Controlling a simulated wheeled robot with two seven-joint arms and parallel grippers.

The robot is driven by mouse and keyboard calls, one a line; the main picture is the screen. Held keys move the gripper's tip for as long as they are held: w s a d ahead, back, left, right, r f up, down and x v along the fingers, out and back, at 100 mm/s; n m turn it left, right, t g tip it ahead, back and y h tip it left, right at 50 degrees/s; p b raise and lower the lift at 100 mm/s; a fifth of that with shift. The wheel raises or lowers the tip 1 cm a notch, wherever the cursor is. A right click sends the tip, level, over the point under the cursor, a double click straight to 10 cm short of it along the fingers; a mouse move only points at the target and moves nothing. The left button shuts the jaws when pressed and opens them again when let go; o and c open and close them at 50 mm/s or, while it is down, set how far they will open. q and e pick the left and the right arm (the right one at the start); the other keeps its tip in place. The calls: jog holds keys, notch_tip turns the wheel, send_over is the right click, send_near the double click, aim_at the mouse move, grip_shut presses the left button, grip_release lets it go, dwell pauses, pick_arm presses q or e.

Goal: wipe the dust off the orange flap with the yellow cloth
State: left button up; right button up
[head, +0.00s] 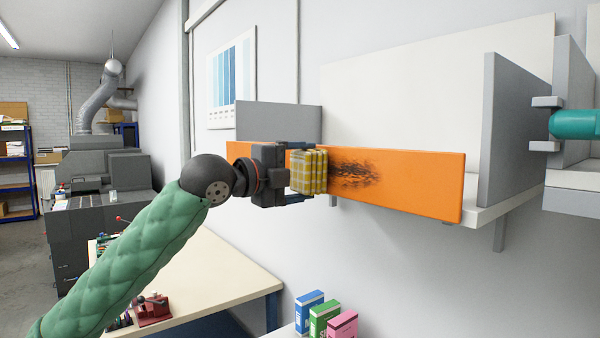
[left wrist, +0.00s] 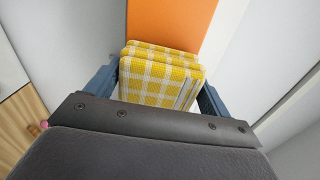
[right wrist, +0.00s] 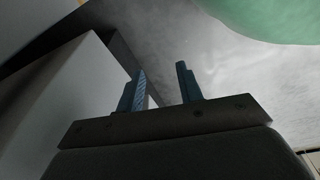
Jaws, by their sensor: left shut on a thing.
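The orange flap (head: 425,185) is a long board along the front of a wall shelf. It also shows in the left wrist view (left wrist: 175,20). A dark smudge of dust (head: 354,174) lies on its middle, just right of the cloth. My left gripper (head: 296,172) is shut on the folded yellow-and-white checked cloth (head: 311,172), which shows between its fingers in the left wrist view (left wrist: 160,78). The cloth is at the flap's face; I cannot tell if it touches. It may hide some dust. My right gripper (right wrist: 165,88) is open and empty in the right wrist view.
A grey upright panel (head: 502,130) stands at the shelf's right. Beyond it, a teal rounded thing (head: 576,124) sits by grey pegs. Several coloured boxes (head: 325,318) stand below. A table (head: 215,270) is below my left arm. The space before the flap's right half is clear.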

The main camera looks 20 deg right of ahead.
pick_arm(q)
jog(key=shift+d, duration=0.15)
jog(key=shift+w+d, duration=0.2)
jog(key=shift+d, duration=0.1)
pick_arm(e)
jog(key=shift+s+a, duration=0.15)
jog(key=shift+s, duration=0.65)
